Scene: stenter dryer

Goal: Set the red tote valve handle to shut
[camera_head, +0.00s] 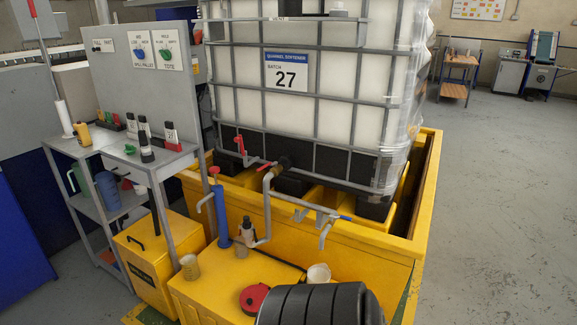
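The white caged tote (310,75) labelled "Quarnel Softener, batch 27" stands in a yellow bund. A grey pipe (267,195) drops from the outlet. Neither of my grippers is in view.
A blue-handled tap (345,217) ends a side pipe. A grey bench (140,160) with bottles is at left. Open floor (490,200) is at right. A black ribbed shape fills the bottom middle.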

